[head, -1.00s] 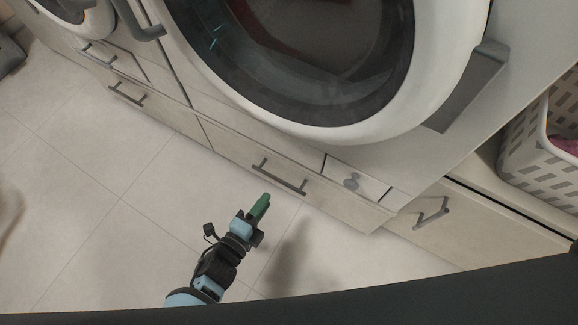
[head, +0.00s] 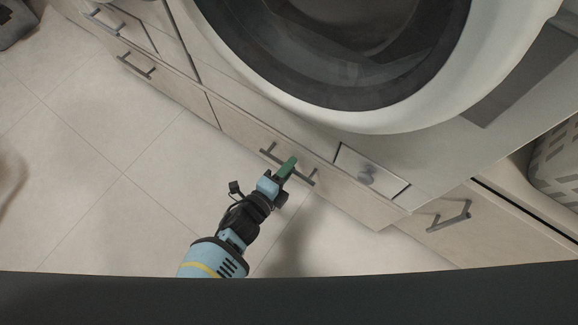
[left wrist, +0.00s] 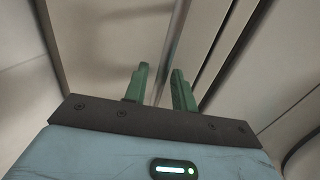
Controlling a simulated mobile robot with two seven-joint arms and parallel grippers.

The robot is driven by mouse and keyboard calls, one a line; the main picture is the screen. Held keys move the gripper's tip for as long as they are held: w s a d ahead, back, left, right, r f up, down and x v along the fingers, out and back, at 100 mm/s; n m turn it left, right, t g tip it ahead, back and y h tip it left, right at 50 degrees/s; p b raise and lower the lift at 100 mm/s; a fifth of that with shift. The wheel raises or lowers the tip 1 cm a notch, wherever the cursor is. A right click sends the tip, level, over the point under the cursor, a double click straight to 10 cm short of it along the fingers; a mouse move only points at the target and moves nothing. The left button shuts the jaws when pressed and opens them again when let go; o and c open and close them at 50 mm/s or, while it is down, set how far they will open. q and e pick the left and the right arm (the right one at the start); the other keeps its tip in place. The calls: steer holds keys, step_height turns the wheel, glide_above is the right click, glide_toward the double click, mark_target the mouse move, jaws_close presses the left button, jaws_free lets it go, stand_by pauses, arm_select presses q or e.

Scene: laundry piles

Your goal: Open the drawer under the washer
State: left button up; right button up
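The pale drawer (head: 345,192) under the washer (head: 420,115) is closed, its front flush with its neighbours. Its dark bar handle (head: 268,153) runs along the front. My left gripper (head: 288,166) reaches up from below, its green fingertips overlapping the middle of the handle in the head view. In the left wrist view the two green fingers (left wrist: 160,85) stand apart, with a gap between them. A pale grey bar-like strip runs toward that gap; I cannot tell whether the fingers touch the handle. My right gripper is not in view.
A neighbouring drawer with its own handle (head: 136,67) is at the left. Another drawer handle (head: 449,217) is at the right, below a light laundry basket (head: 558,165). The tiled floor (head: 110,150) in front is clear.

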arm_select(q)
steer(key=shift+w+d, duration=0.25)
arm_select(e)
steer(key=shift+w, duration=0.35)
arm_select(q)
jaws_close()
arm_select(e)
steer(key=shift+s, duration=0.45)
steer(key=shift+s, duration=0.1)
